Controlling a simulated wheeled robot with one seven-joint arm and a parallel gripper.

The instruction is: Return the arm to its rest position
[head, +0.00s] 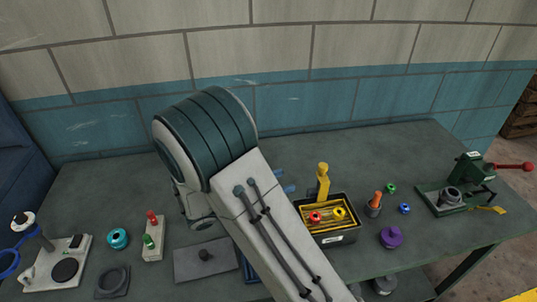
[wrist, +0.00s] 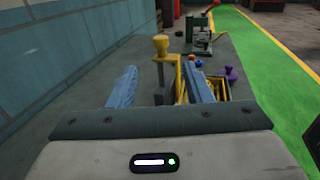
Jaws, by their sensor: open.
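My arm (head: 265,215) reaches across the middle of the head view, its dark-banded joint (head: 207,128) raised over the bench. My gripper (wrist: 158,68) is open and empty in the wrist view, its two blue fingers apart. In the head view only bits of blue finger (head: 284,182) show past the arm; the rest is hidden behind it. A yellow upright handle (wrist: 160,48) lies ahead between the fingers in the wrist view, and I cannot tell that it touches them. The same yellow handle (head: 323,180) stands at the back of a black bin (head: 337,238).
The bench (head: 400,160) holds a white-based device with a post (head: 62,265), a red and green button box (head: 152,240), a grey plate (head: 205,260), a purple knob (head: 391,237) and a green vise-like device (head: 455,195). A tiled wall (head: 330,100) stands behind.

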